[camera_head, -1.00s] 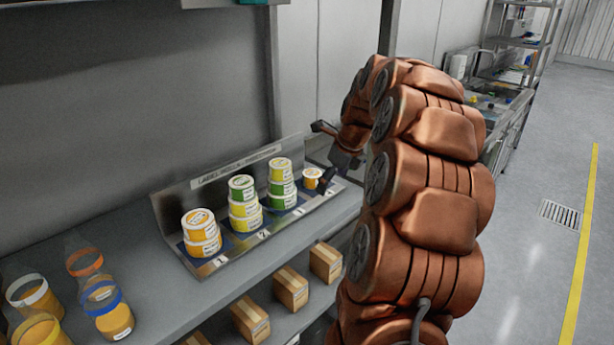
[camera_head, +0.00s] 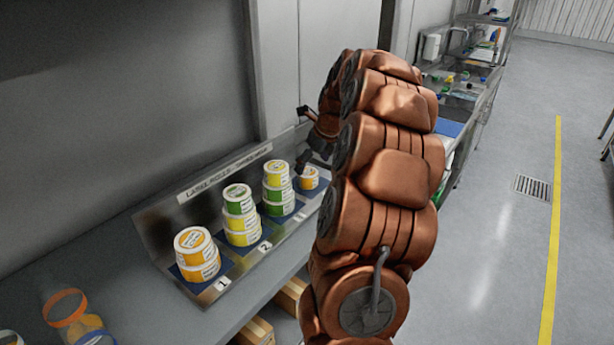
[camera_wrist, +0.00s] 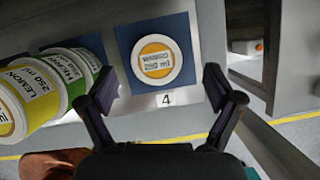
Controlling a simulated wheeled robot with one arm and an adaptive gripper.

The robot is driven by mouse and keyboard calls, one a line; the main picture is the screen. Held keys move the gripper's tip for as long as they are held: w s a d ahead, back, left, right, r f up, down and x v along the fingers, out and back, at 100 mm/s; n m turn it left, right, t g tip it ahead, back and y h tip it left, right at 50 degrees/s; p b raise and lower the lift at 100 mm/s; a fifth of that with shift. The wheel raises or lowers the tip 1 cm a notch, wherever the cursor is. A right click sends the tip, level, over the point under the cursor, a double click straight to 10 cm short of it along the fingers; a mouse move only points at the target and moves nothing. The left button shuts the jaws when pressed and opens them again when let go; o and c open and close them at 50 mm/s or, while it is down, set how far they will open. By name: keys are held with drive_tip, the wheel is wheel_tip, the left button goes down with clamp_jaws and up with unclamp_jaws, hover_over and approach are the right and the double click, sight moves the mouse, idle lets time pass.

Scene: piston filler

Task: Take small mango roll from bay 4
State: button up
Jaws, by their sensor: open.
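A single small roll (camera_head: 308,179) with an orange-and-white top stands in bay 4 at the far end of the label rack. In the wrist view the roll (camera_wrist: 156,62) sits on a blue pad (camera_wrist: 126,32) above the number 4 tag, its label upside down and reading 250 ml. My gripper (camera_wrist: 160,80) is open and empty. Its two fingers are spread to the left and right of the roll's near side, apart from it. In the head view my gripper (camera_head: 304,137) is just above and behind the roll. The gap in height is hard to judge.
Stacked yellow and green rolls (camera_head: 278,187) fill the neighbouring bay, close to the left finger in the wrist view. Further stacks (camera_head: 239,214) and (camera_head: 197,254) stand in bays 2 and 1. The rack's sloped back plate (camera_head: 160,222) runs behind. Cartons (camera_head: 256,331) sit below.

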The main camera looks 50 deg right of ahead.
sight(309, 173)
drive_tip(key=shift+w+a+f+p, duration=0.15)
drive_tip(key=shift+f+p, duration=0.25)
drive_tip(key=shift+f, duration=0.1)
drive_tip(key=x, duration=0.2)
drive_tip(key=p+x, duration=0.1)
drive_tip(key=x, duration=0.1)
drive_tip(key=shift+s+a+f, duration=0.1)
drive_tip(key=shift+s, duration=0.15)
drive_tip(key=c, duration=1.3)
